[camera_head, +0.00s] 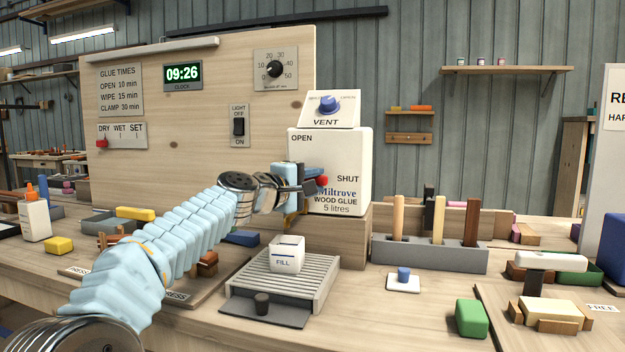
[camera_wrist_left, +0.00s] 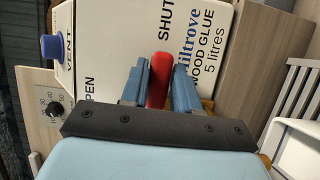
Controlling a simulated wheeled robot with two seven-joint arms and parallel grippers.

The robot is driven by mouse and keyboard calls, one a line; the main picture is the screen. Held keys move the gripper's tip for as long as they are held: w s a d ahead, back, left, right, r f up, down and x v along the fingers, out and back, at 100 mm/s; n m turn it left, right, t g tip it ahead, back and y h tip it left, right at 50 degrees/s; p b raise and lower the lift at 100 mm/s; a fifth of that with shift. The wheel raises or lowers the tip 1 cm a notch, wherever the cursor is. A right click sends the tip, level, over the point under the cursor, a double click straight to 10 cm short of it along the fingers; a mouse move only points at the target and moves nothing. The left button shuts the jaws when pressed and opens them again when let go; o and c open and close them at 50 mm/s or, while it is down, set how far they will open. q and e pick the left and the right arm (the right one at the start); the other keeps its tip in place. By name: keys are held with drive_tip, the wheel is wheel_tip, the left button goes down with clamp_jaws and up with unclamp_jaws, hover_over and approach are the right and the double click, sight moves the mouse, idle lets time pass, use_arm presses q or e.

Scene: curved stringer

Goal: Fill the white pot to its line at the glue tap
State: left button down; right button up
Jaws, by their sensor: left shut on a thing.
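The white pot (camera_head: 287,257), marked FILL with a line, stands upright on a slatted grey rack (camera_head: 325,268) below the glue tap. I cannot make out any glue in it. The white Miltrove wood glue box (camera_head: 345,160) is marked OPEN at upper left and SHUT at right. My left gripper (camera_head: 312,182) is shut on the red tap lever (camera_head: 322,181), beside the word SHUT. In the left wrist view the red lever (camera_wrist_left: 158,80) is between the two blue fingers. Brass of the tap (camera_head: 291,217) shows beneath the gripper; no glue stream is visible. My right gripper is out of view.
A blue VENT knob (camera_head: 329,104) tops the glue box. A grey tool holder (camera_head: 430,254) stands right of it. A small blue-topped piece (camera_head: 403,274) and a green block (camera_head: 470,318) lie farther right.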

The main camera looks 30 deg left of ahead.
use_arm(q)
drive_tip(key=shift+f, duration=0.15)
drive_tip(key=c, duration=0.9)
unclamp_jaws()
drive_tip(key=s, duration=0.4)
drive_tip(key=s+a+b, duration=0.1)
drive_tip(key=s, duration=0.4)
drive_tip(key=s+a, duration=0.1)
drive_tip(key=s, duration=0.3)
drive_tip(key=shift+s, duration=0.35)
